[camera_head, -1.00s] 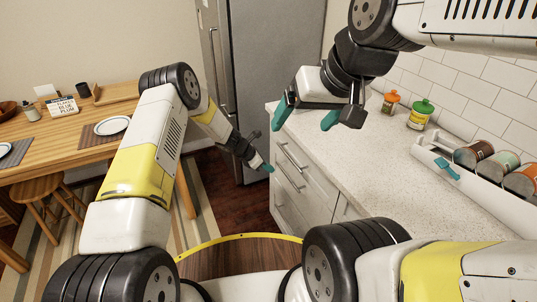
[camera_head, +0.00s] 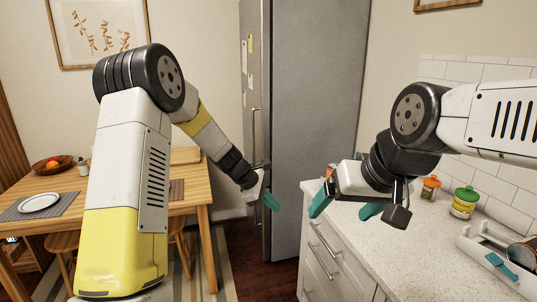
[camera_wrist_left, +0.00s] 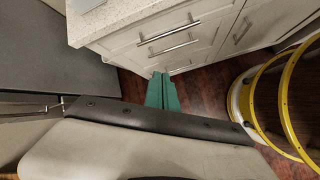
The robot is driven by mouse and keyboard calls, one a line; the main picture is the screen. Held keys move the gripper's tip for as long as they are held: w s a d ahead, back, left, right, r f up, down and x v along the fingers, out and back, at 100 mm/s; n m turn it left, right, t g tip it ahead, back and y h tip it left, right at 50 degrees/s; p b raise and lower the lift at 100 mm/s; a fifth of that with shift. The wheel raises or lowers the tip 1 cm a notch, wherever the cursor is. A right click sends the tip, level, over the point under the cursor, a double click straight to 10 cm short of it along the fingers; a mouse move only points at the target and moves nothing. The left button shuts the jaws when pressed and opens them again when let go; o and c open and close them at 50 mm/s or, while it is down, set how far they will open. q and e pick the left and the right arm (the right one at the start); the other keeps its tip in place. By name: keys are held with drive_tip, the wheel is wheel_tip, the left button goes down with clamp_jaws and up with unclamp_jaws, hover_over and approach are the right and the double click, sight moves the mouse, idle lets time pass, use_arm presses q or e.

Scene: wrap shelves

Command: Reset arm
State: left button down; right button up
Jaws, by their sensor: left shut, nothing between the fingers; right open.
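My left gripper (camera_head: 271,201) is in the middle of the head view, in front of the refrigerator and left of the counter. Its teal fingers are closed together with nothing between them; they also show in the left wrist view (camera_wrist_left: 162,92), pointing toward the lower cabinet drawers. My right gripper (camera_head: 343,207) is over the front left corner of the counter. Its teal fingers are spread apart and no object shows between them.
The counter (camera_head: 440,240) holds a jar with an orange lid (camera_head: 430,187), a green-lidded jar (camera_head: 464,202) and a white caddy (camera_head: 500,258). A grey refrigerator (camera_head: 310,110) stands behind. A wooden table (camera_head: 200,190) with a plate (camera_head: 39,202) and fruit bowl (camera_head: 53,165) is at left.

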use_arm(q)
drive_tip(key=s+a+r+m+t+y, duration=0.1)
drive_tip(key=s+a+r+m, duration=0.3)
drive_tip(key=s+r, duration=0.35)
drive_tip(key=s+a+r+m+y, duration=0.1)
drive_tip(key=s+a+r+m, duration=0.3)
drive_tip(key=s+r, duration=0.3)
drive_tip(key=s+a+r+m+t+y, duration=0.1)
drive_tip(key=s+a+r+m, duration=0.1)
drive_tip(key=s, duration=0.6)
drive_tip(key=s+a+r+m+t+y, duration=0.1)
drive_tip(key=s+a+r+m, duration=0.2)
drive_tip(key=s+a+m, duration=0.2)
drive_tip(key=s+a, duration=0.1)
drive_tip(key=s, duration=0.2)
drive_tip(key=shift+a+t+y, duration=0.2)
drive_tip(key=shift+t+y, duration=0.1)
drive_tip(key=shift+y, duration=0.1)
drive_tip(key=shift+s, duration=0.1)
